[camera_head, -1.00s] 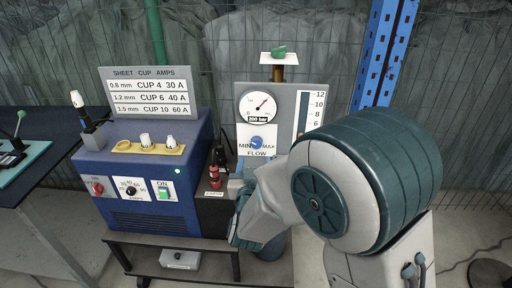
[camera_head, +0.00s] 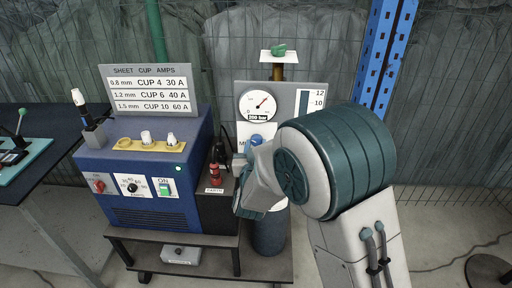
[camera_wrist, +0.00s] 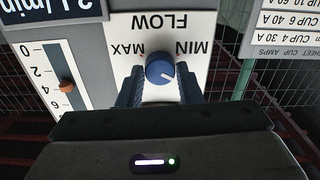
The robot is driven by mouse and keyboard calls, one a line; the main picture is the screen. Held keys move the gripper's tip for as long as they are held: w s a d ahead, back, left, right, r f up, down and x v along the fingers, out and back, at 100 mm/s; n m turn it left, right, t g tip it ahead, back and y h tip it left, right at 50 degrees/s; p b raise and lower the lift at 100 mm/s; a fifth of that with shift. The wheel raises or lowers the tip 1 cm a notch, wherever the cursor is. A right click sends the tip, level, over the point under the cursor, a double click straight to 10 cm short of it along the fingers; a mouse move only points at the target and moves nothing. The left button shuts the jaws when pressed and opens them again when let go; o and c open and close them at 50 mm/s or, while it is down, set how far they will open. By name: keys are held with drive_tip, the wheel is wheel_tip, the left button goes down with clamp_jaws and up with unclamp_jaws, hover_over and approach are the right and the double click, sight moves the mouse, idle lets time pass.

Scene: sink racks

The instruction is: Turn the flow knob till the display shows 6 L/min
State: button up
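The blue flow knob (camera_wrist: 161,69) with a white pointer line sits on the MIN–MAX FLOW plate, upside down in the wrist view. It shows partly in the head view (camera_head: 256,140). My gripper (camera_wrist: 160,80) is open, its dark blue fingers apart on either side of the knob in the picture. I cannot tell whether they touch it. The dark display (camera_wrist: 50,9) is cut off and upside down; "L/min" shows, but its figure is not surely legible. The flow scale (camera_wrist: 47,80) has an orange marker (camera_wrist: 67,87) near 4. In the head view my arm hides the display.
A pressure gauge (camera_head: 258,104) labelled 200 bar is above the knob. A blue welding machine (camera_head: 150,180) with an amps chart (camera_head: 150,90) stands at left. A red plug (camera_head: 214,172) and dark cables lie between machine and panel. A dark cylinder (camera_head: 269,235) stands below.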

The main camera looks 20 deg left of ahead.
drive_tip(key=shift+f+m+b, duration=0.15)
drive_tip(key=shift+m+b, duration=0.15)
drive_tip(key=shift+b, duration=0.5)
drive_tip(key=shift+f+b, duration=0.1)
drive_tip(key=shift+b, duration=0.4)
drive_tip(key=m+b, duration=0.3)
drive_tip(key=b, duration=0.2)
drive_tip(key=shift+f+b, duration=0.1)
drive_tip(key=shift+b, duration=0.2)
drive_tip(key=m+b, duration=0.2)
drive_tip(key=b, duration=0.1)
drive_tip(key=m+b, duration=0.2)
drive_tip(key=b, duration=0.1)
drive_tip(key=shift+r+m, duration=0.25)
drive_tip(key=shift+m, duration=0.05)
drive_tip(key=shift+r+b, duration=0.1)
drive_tip(key=shift+b, duration=0.2)
drive_tip(key=o, duration=1)
